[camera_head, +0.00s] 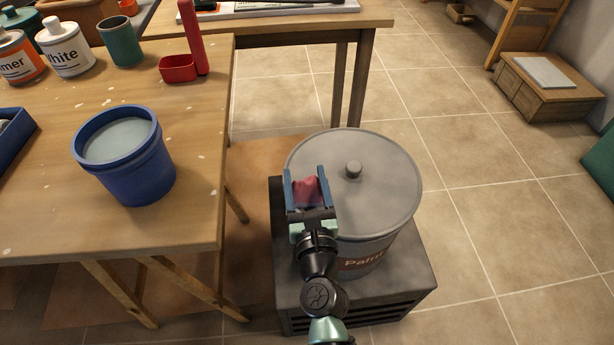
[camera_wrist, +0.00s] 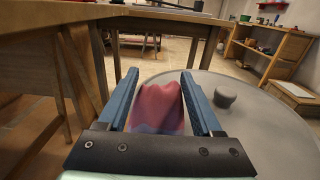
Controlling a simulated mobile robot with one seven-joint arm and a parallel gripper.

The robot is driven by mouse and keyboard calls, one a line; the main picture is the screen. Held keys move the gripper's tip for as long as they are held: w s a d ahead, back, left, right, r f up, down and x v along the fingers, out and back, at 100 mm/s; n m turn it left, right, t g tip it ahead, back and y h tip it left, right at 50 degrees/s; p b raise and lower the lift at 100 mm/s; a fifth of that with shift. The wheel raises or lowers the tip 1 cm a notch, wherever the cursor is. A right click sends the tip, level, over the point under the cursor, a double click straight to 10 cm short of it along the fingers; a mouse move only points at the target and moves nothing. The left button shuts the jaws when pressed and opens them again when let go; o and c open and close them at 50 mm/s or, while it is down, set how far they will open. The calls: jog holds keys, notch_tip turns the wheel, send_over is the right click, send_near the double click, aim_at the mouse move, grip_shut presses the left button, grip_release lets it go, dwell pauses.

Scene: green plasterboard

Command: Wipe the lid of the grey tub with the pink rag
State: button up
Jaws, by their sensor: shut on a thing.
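The grey tub (camera_head: 372,250) has a round grey lid (camera_head: 385,185) with a small knob (camera_head: 353,169) in its middle. It stands on a dark slatted box. My gripper (camera_head: 307,180) is over the left part of the lid, left of the knob, and is shut on the pink rag (camera_head: 308,189). The rag shows between the blue fingers in the wrist view (camera_wrist: 158,105), where the lid (camera_wrist: 265,125) and knob (camera_wrist: 225,96) lie to its right. I cannot tell whether the rag touches the lid.
A wooden table (camera_head: 200,150) stands close on the left with a blue bucket (camera_head: 128,160), a red holder (camera_head: 178,68) and paint pots. Another table (camera_head: 290,22) stands behind the tub.

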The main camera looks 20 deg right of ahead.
jog(key=shift+r+p, duration=2.85)
jog(key=shift+r, duration=0.05)
notch_tip(320, 180, up, 3)
jog(key=p, duration=0.3)
